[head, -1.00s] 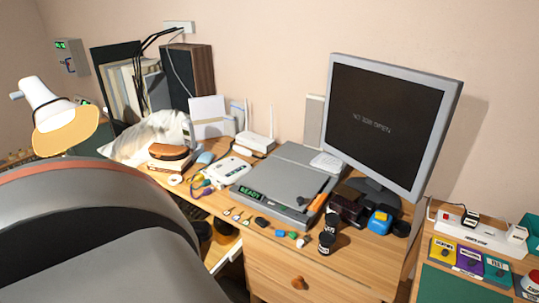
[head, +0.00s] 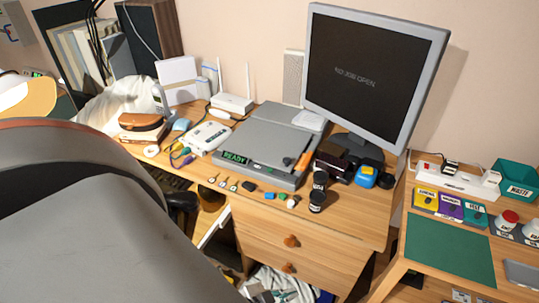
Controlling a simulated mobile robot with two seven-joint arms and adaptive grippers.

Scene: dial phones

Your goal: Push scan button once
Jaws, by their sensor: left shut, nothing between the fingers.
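A flat grey scanner (head: 262,141) lies on the wooden desk with its lid down. Its front strip carries a green display (head: 236,158) reading READY. Small marks sit along the strip right of the display; I cannot tell which is the scan button. The monitor (head: 372,78) shows "NO JOB OPEN". My left gripper (head: 183,204) shows only as a dark shape at the desk's front edge, beyond my big grey arm link. It is shut and empty, left of and below the scanner, clear of it. My right gripper is not in view.
Small items, including two dark jars (head: 318,192), line the desk front. A white device (head: 209,137) and a router (head: 231,103) stand left of the scanner. A side table holds a green mat (head: 450,250) and a WASTE bin (head: 515,180).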

